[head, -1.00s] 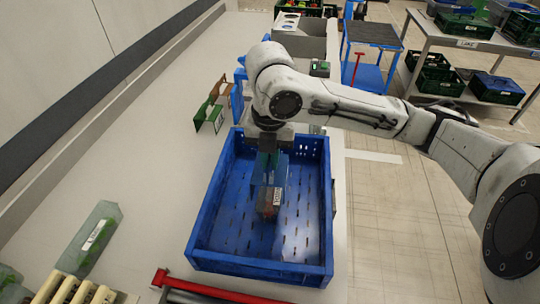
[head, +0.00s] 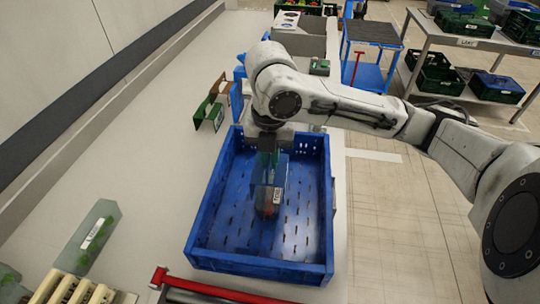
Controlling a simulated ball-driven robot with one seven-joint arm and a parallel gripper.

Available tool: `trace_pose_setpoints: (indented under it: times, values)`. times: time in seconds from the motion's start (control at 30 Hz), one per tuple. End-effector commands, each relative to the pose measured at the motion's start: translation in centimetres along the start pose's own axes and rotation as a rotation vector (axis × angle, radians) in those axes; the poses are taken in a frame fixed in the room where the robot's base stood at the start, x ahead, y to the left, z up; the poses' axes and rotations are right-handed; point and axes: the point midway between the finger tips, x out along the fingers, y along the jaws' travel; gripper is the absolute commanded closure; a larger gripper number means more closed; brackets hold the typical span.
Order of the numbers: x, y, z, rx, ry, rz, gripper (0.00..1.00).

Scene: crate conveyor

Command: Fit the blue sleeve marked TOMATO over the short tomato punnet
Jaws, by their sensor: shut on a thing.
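The blue sleeve (head: 269,170) is upright inside a blue crate (head: 198,215), below my gripper (head: 268,150). My gripper is shut on the sleeve near its top; my wrist hides most of the fingers. A short dark punnet with a reddish end (head: 266,206) shows at the near, lower end of the sleeve. A small white label shows beside it, its print too small to read. The sleeve and punnet overlap in the picture; I cannot tell whether the sleeve is around the punnet or only behind it.
The slotted crate floor is otherwise bare. Green and brown upright sleeves (head: 212,108) stand on the counter at the crate's far left. A clear pack with a label (head: 93,235) lies at left, near cream rollers (head: 75,290). A red bar (head: 215,289) lies in front.

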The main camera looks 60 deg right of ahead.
Motion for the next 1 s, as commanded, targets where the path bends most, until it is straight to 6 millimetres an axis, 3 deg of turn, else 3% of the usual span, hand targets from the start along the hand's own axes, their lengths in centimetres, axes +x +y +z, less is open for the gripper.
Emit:
trace_pose_setpoints:
  times: [1.0]
  values:
    - [2.8, 0.0, 0.0, 0.0, 0.0, 0.0, 1.0]
